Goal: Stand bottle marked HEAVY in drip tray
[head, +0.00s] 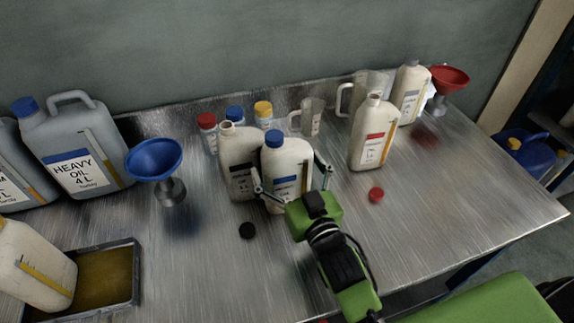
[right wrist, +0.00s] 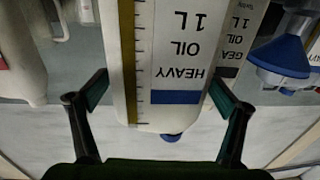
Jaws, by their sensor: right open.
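The cream bottle (head: 287,160) with a blue cap and blue label band stands upright on the metal bench. In the right wrist view its label reads HEAVY OIL 1L, upside down (right wrist: 175,60). My right gripper (head: 292,178) is open, with one finger on each side of this bottle. In the right wrist view gaps show between the fingers (right wrist: 158,92) and the bottle. The drip tray (head: 137,272), dark-rimmed with brown-yellow oil inside, lies at the lower left. My left gripper is not in view.
A GEAR OIL bottle (head: 237,150) stands close beside the HEAVY one. Another cream bottle (head: 35,265) is at the tray's left side. A blue funnel (head: 155,160), large grey jug (head: 75,150), black cap (head: 247,230), red cap (head: 376,195) and red-labelled bottle (head: 373,135) are around.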

